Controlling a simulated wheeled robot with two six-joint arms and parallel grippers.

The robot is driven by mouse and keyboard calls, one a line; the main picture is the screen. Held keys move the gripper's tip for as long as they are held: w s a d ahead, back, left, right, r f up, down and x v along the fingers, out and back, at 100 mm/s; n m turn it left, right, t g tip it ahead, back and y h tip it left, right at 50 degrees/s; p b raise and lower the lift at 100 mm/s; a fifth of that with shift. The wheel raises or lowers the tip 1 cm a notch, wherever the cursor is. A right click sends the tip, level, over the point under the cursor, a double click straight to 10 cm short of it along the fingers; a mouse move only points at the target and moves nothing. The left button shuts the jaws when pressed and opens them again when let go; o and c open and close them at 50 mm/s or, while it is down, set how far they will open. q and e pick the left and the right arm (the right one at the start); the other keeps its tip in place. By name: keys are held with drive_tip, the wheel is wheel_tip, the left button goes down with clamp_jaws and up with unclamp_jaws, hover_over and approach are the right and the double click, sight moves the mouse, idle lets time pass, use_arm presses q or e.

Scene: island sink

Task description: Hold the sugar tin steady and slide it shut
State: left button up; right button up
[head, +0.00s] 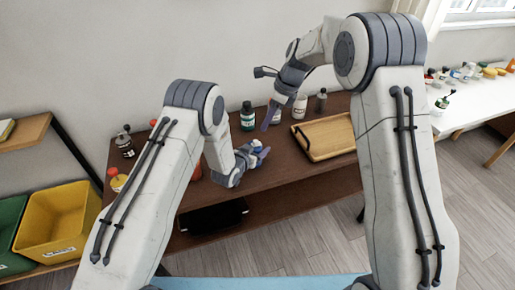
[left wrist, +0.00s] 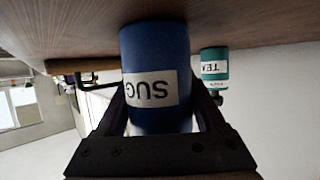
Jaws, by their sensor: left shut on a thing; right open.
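The sugar tin (left wrist: 155,60) is a blue cylinder with a white label reading "SUG", upside down in the left wrist view. My left gripper (left wrist: 160,125) is shut on it, one dark finger on each side. In the head view the tin (head: 257,146) is small and mostly hidden by my left gripper (head: 254,154), at the shelf's front part. My right gripper (head: 267,95) is open and empty, above and behind the tin, near the bottles. Whether the tin's lid is open cannot be told.
A green tea tin (head: 247,117) stands behind the sugar tin; it also shows in the left wrist view (left wrist: 214,70). A white jar (head: 300,106) and a grey bottle (head: 321,100) stand farther right. A wooden tray (head: 325,137) lies right on the brown shelf (head: 285,170).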

idle(0.3)
clamp_jaws()
drive_tip(key=d+f+n+y, duration=0.15)
drive_tip(key=d+n, duration=0.45)
drive_tip(key=n, duration=1.3)
drive_tip(key=n+t+y, duration=0.1)
drive_tip(key=n+y, duration=0.1)
drive_tip(key=n, duration=0.6)
approach(259, 143)
drive_tip(key=shift+x, duration=2.9)
